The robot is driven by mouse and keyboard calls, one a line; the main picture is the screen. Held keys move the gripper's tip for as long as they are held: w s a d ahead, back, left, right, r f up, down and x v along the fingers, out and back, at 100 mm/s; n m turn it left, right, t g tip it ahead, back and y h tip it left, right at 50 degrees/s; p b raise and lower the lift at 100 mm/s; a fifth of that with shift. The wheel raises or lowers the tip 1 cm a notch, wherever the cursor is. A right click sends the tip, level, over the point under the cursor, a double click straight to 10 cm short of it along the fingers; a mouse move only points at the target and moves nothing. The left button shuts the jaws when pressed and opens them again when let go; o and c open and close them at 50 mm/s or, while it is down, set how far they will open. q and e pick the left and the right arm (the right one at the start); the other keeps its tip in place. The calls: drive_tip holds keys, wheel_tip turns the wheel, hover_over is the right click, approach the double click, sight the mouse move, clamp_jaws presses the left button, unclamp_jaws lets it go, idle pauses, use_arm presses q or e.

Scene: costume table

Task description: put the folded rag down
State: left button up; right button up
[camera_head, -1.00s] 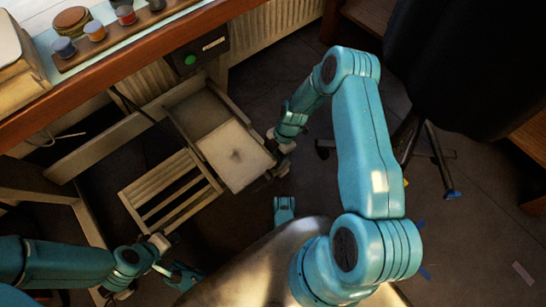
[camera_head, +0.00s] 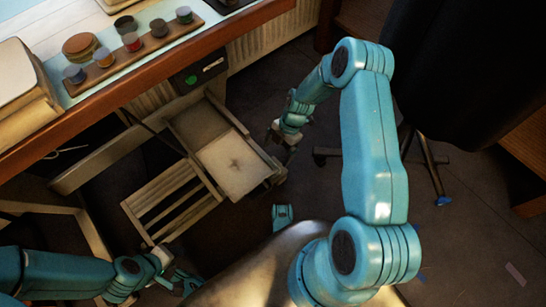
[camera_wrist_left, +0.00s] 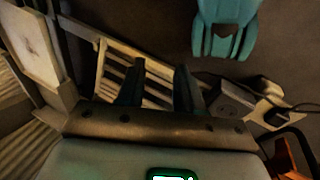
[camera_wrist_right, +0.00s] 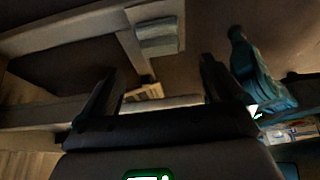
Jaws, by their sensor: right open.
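A grey folded piece that looks like the folded rag (camera_wrist_right: 158,36) lies on a pale wooden ledge (camera_wrist_right: 153,12) in the right wrist view. It is beyond and apart from my right gripper (camera_wrist_right: 162,78), whose fingers are spread with nothing between them. In the head view my right gripper (camera_head: 284,138) hangs beside the pale open drawer-like box (camera_head: 238,165); I cannot make out the rag there. My left gripper (camera_head: 178,277) is low at the left, near a slatted wooden frame (camera_head: 170,200). The left wrist view shows its fingers (camera_wrist_left: 160,82) apart and empty.
A wooden-edged table (camera_head: 150,82) at upper left carries a rack of small paint pots (camera_head: 132,42) and a thick book (camera_head: 20,85). A green button (camera_head: 190,78) is on a dark box under its edge. Dark drapery (camera_head: 450,70) hangs at right; dark floor lies below it.

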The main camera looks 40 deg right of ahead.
drive_tip(key=shift+p+v, duration=0.35)
drive_tip(key=shift+v, duration=1.4)
